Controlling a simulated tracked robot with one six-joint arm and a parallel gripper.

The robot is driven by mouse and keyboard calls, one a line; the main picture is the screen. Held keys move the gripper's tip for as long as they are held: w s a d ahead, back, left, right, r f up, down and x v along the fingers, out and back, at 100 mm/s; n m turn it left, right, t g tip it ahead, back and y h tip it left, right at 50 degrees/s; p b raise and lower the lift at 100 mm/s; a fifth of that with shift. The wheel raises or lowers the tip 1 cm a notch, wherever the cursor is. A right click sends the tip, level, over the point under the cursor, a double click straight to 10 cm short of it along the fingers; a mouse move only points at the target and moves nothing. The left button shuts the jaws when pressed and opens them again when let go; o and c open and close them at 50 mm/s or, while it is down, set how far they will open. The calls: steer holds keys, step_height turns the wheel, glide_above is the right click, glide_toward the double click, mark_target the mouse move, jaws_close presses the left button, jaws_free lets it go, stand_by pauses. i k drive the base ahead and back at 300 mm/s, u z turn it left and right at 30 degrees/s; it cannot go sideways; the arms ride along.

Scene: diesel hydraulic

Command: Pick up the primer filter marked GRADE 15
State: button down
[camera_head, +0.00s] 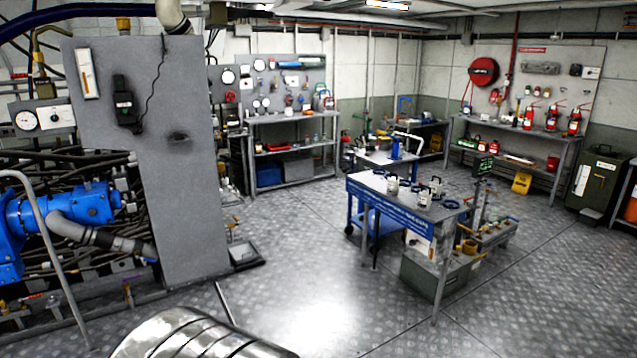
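A grey-topped bench with a blue front edge (404,204) stands right of the middle. Several small pale canister-like items with dark parts stand on it, one near the left (392,185), one nearer the right (424,197) and one behind that (437,187). They may be filters, but they are too small for me to read any marking. I cannot tell which, if any, is marked GRADE 15. My gripper is not in view.
A low grey-green box (430,276) sits under the bench's right end. A grey panel (180,170) and blue machinery (70,210) fill the left. The floor (310,290) before the bench is clear.

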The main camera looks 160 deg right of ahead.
mark_target(436, 186)
steer(key=u, duration=1.1)
steer(key=k, duration=2.5)
steer(key=u, duration=0.35)
